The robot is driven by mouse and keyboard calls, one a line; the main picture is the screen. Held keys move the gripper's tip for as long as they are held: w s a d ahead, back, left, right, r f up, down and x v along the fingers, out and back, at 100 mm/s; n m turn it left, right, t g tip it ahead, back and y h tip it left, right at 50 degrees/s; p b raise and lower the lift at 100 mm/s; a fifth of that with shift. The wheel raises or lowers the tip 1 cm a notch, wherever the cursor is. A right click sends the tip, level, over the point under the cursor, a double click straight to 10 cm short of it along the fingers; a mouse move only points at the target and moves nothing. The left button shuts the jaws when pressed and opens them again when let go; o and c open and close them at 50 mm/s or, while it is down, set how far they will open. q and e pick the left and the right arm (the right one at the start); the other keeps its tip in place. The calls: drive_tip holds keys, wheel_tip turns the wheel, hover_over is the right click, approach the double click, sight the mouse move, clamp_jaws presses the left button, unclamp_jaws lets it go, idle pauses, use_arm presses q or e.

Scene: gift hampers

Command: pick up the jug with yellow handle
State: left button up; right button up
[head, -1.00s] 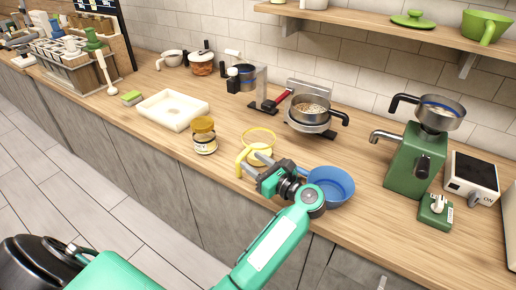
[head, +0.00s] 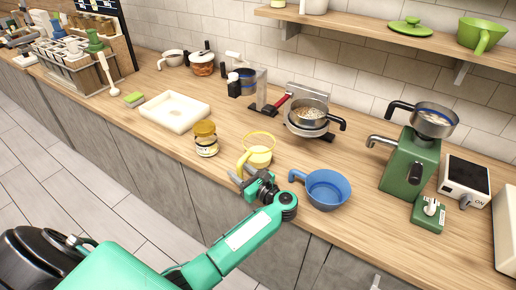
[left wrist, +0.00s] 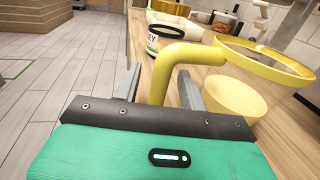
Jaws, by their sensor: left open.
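The jug with yellow handle (head: 259,157) stands on the wooden counter near its front edge. It has a clear upper part with a yellow rim, a yellow lower part and a bent yellow handle, which points toward the front left. My left gripper (head: 243,175) is at the handle. In the left wrist view the yellow handle (left wrist: 168,77) stands between the two open fingers, with gaps on both sides, and the jug body (left wrist: 235,98) is at the right. My right gripper is not in view.
A honey jar with a yellow lid (head: 206,139) stands left of the jug. A blue pan (head: 327,189) is close on the right. A white tray (head: 174,111) lies farther left. A pan on a stand (head: 308,116) and a green machine (head: 410,164) are behind and right.

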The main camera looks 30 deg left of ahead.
use_arm(q)
drive_tip(key=shift+w+a, duration=0.1)
drive_tip(key=shift+a, duration=0.2)
drive_tip(key=shift+c, duration=0.4)
drive_tip(key=c, duration=0.8)
clamp_jaws()
drive_tip(key=shift+r, duration=0.15)
